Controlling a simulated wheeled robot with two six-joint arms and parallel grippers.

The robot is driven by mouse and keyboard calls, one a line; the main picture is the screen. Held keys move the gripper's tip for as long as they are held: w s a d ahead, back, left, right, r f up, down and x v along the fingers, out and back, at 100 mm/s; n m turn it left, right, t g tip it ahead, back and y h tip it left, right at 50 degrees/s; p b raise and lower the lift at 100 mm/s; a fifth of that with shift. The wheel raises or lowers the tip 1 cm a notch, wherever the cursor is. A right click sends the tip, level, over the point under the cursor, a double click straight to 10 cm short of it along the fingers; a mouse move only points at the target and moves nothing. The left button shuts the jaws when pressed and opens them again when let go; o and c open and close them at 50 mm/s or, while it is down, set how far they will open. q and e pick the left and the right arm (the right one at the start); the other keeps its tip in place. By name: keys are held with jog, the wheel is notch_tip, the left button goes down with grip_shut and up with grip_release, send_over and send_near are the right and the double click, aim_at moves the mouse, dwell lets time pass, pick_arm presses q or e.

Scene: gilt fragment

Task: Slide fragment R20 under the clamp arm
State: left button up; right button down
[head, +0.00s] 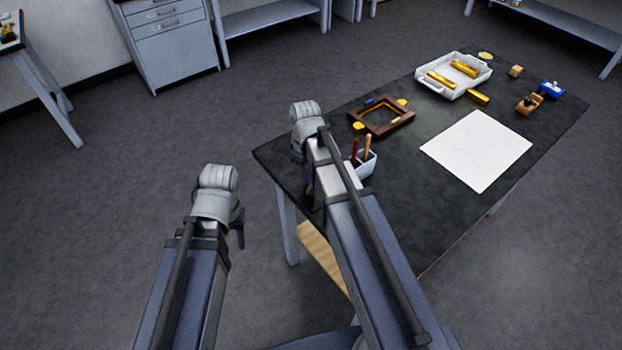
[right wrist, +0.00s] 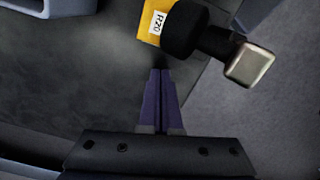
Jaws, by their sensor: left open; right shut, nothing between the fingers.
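Fragment R20 (right wrist: 156,22) shows in the right wrist view as a gold-yellow piece with a white label at the top. A dark rounded part, apparently the clamp arm (right wrist: 184,30), overlaps its right side; whether they touch I cannot tell. A pale metal end (right wrist: 249,65) juts out to its right. My right gripper (right wrist: 161,72) is shut and empty, its purple fingertips just below the fragment with a small gap. In the head view my right arm hides that spot. My left gripper (head: 240,238) is open, off the table's left side.
A wooden frame (head: 409,119) and a white cup (head: 367,169) with handled tools stand near my right arm. Behind are a white tray (head: 478,77) with gold pieces, a wooden tool (head: 526,106) and a blue item (head: 552,90). A white sheet (head: 477,150) lies flat. The table's near right is clear.

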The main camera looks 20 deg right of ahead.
notch_tip(320, 180, up, 10)
jog(key=w+p, duration=0.1)
jog(key=p, duration=0.9)
jog(key=shift+a, duration=0.35)
jog(key=shift+s, duration=0.1)
